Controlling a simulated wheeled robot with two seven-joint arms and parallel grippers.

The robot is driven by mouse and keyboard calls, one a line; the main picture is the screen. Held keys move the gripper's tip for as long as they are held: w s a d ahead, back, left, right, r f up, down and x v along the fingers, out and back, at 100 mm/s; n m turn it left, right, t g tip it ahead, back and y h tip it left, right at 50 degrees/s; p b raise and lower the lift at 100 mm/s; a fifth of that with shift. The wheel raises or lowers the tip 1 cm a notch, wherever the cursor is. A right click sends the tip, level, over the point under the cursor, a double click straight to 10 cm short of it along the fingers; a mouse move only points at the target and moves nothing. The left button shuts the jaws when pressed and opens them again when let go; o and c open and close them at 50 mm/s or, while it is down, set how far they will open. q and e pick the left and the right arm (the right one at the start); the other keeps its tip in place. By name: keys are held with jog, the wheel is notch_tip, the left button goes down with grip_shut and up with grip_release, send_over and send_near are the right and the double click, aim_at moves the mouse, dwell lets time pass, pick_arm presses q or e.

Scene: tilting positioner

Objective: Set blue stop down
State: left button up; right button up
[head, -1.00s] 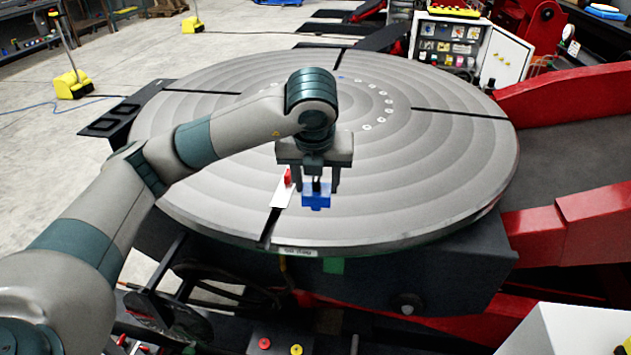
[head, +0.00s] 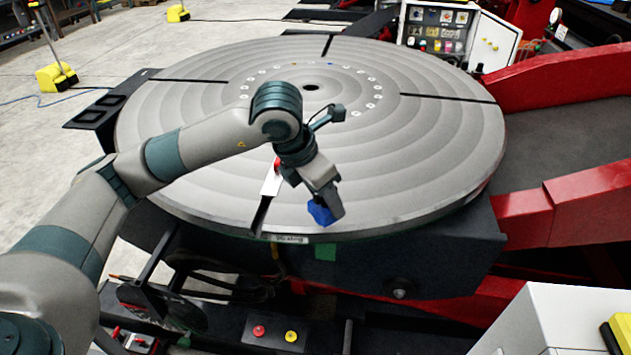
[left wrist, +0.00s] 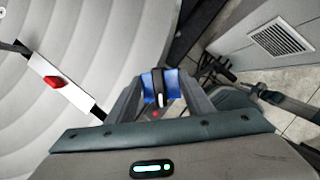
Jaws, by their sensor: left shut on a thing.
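The blue stop (head: 320,213) is held by my left gripper (head: 333,203) over the front part of the round grey table (head: 420,165), close to its rim. In the left wrist view, the blue stop (left wrist: 148,87) sits between the two fingers of my left gripper (left wrist: 160,92), with a dark and light part at its middle. The gripper leans down to the right. I cannot tell whether the stop touches the table. My right gripper is in neither view.
A white plate (head: 270,182) with a red piece (head: 277,164) lies by the front slot, left of the stop. A ring of small marks surrounds the table's centre hole (head: 311,87). Red beams (head: 590,208) stand at the right. The table's right half is clear.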

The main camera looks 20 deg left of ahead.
pick_arm(q)
jog(key=s+d+f+m+g, duration=0.2)
jog(key=s+d+m, duration=0.1)
jog(key=m, duration=0.7)
jog(key=s+d+f+m+g+y, duration=0.1)
jog(key=s+d+m+g, duration=0.2)
jog(key=m, duration=0.7)
jog(key=s+d+f+m+g+y, duration=0.1)
jog(key=s+d+f+m+g, duration=0.1)
jog(key=d+m, duration=0.4)
jog(key=s+m+g, duration=0.1)
jog(key=s+m, duration=0.1)
jog(key=m, duration=0.1)
jog(key=shift+s+d+f+m, duration=0.15)
jog(key=shift+s+f+m, duration=0.15)
jog(key=shift+m, duration=0.1)
